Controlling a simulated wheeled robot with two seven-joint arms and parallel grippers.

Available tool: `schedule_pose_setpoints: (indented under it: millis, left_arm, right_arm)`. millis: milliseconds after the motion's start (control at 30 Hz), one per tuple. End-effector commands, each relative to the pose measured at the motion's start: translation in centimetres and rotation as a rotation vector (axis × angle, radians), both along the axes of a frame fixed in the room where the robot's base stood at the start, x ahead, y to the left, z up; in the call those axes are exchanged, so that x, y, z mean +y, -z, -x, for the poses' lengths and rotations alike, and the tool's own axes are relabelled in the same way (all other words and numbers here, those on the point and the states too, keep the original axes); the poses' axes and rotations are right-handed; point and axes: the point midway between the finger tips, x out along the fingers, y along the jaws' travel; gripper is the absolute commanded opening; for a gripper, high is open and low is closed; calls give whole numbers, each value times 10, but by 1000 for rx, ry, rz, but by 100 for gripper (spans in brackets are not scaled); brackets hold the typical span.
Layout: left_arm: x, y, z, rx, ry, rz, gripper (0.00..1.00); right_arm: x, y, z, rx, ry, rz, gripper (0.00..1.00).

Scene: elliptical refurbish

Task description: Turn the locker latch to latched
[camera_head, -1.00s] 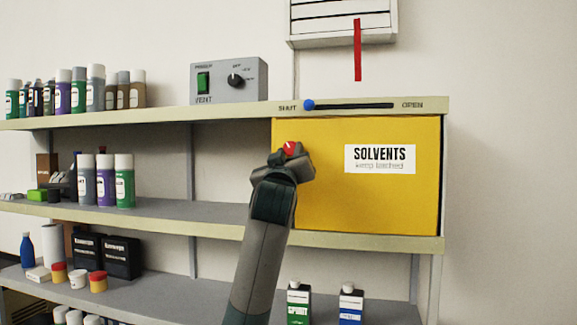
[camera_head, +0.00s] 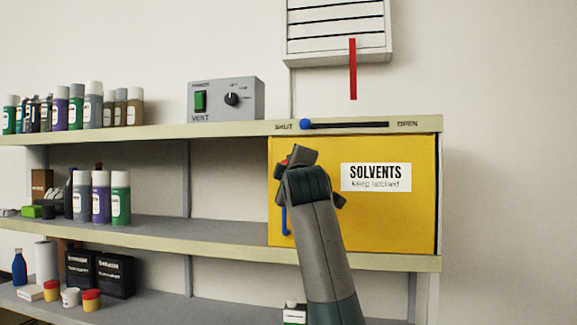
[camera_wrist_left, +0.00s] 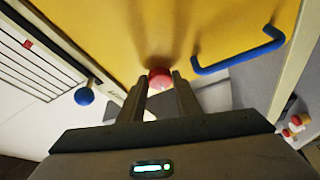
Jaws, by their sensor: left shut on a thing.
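The yellow solvents locker (camera_head: 380,218) sits on the right of the shelving with its front closed. Its red latch knob (camera_head: 284,162) is at the upper left of the front, mostly hidden behind my left gripper (camera_head: 292,159). In the left wrist view the red latch knob (camera_wrist_left: 160,77) lies between the two fingertips of my left gripper (camera_wrist_left: 160,86), which is shut on it. The gripper is rolled at a tilt in the head view. The pointer of the latch is hidden. My right gripper is not in view.
A blue handle (camera_head: 286,222) is below the latch, close to my wrist. A slider with a blue knob (camera_head: 305,124) on the shelf edge above stands at the SHUT end. A grey vent box (camera_head: 226,101) and several bottles stand on the left shelves.

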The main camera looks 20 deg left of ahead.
Motion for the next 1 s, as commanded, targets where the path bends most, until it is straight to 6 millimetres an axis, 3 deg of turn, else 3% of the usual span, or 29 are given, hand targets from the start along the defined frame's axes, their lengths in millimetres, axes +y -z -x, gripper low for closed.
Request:
schedule_pose_setpoints:
  millis: [300, 800, 833, 900, 1000]
  left_arm:
    - [0, -3, 1, -22, -2, 145, 8]
    - [1, -2, 1, -26, -2, 169, 8]
    - [1, -2, 1, -26, -2, 169, 35]
    - [1, -2, 1, -26, -2, 169, 49]
    - [1, -2, 0, -25, -2, 169, 49]
  right_arm:
    - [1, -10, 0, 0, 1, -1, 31]
    - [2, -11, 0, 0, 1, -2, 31]
    - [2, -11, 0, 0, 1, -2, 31]
    - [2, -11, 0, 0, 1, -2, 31]
    - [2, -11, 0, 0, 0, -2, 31]
